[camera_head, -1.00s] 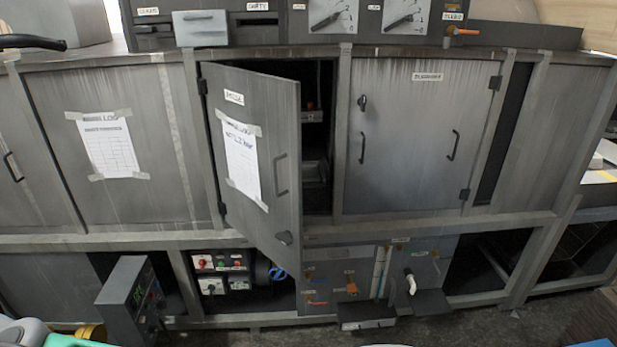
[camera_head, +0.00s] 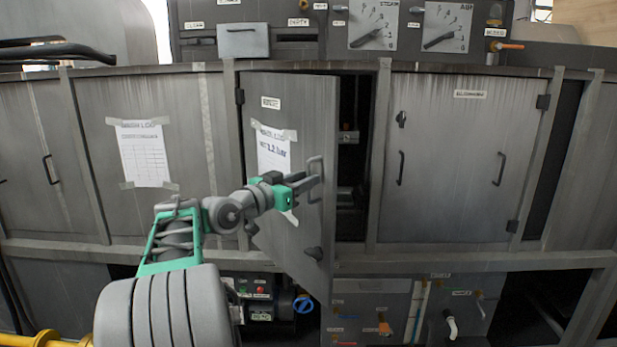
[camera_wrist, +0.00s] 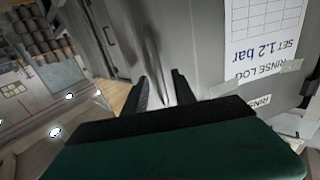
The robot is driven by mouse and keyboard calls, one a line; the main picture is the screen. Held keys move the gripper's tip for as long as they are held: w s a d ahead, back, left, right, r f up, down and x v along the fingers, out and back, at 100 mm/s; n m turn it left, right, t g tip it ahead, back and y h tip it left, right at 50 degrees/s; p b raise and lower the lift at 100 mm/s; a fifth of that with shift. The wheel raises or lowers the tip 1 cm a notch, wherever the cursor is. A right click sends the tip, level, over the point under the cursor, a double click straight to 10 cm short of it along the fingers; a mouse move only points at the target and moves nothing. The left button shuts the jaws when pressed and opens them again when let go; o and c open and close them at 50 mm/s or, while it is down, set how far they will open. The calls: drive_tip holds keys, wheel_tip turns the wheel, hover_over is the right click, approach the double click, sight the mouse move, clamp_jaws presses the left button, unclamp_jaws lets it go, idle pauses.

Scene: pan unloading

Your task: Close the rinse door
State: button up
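The rinse door (camera_head: 300,120) is a grey metal panel hinged on its left side. It stands ajar, with a dark gap along its right edge. A taped paper log (camera_head: 272,150) and a small label are on it, and the paper shows upside down in the wrist view (camera_wrist: 262,35). A bar handle (camera_head: 316,166) is near its free edge. My gripper (camera_head: 314,184) is at this handle. In the wrist view the two dark fingers (camera_wrist: 160,90) stand apart, with a grey bar-like shape between them. Whether they touch it I cannot tell.
A closed grey door (camera_head: 460,150) with its own handles is to the right of the opening. Control dials (camera_head: 410,27) sit above. Valves and pipes (camera_head: 400,310) are below the door. A dark interior with shelves shows through the gap.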

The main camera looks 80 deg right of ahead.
drive_tip(key=shift+x, duration=0.95)
drive_tip(key=shift+c, duration=0.2)
clamp_jaws()
idle(0.5)
